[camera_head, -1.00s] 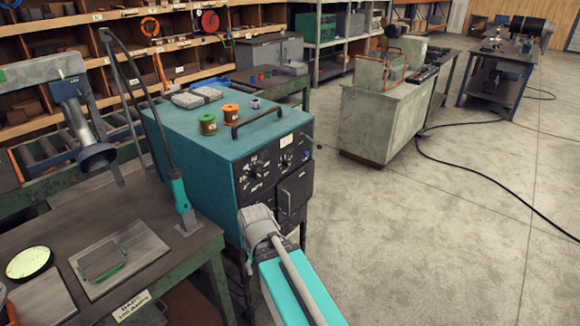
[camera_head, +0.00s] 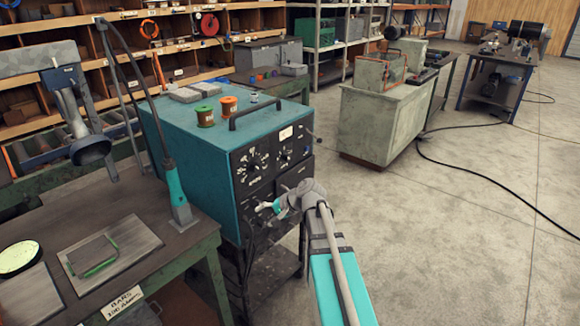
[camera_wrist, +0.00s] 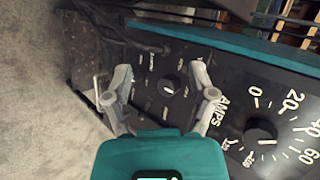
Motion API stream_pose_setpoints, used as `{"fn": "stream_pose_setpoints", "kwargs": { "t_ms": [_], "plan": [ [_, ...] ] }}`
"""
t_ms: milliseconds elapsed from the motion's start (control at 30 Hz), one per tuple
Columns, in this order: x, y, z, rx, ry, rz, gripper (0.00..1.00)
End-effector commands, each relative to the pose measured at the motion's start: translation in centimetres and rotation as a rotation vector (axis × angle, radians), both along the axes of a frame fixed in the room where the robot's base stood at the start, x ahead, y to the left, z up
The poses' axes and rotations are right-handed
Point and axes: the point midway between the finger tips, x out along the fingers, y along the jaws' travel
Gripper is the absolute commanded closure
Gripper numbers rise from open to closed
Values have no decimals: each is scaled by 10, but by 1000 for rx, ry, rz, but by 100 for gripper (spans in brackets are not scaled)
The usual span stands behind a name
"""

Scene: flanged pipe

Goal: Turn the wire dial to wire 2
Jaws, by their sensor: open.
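The dark front panel of the teal welding machine (camera_head: 190,135) carries a large AMPS dial (camera_head: 252,167) and a smaller dial (camera_head: 284,154) to its right. Contact cannot be told. The AMPS dial (camera_wrist: 261,131) lies right of the fingers. In the head view my gripper (camera_head: 268,206) is low in front of the panel.
A workbench (camera_head: 150,245) with a torch in a stand (camera_head: 176,195) is at left. The floor at right is clear except for a black cable (camera_head: 470,171).

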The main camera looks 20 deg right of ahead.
Motion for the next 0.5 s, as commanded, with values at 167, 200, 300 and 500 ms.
{"fn": "stream_pose_setpoints", "kwargs": {
  "t_ms": [167,200,300,500],
  "plan": [
    [35,-59,11,231,-67,-193,27],
    [41,-73,15,285,-82,-234,27],
    [54,-111,26,421,-121,-335,27],
    [66,-185,48,663,-194,-500,27]
  ]
}}
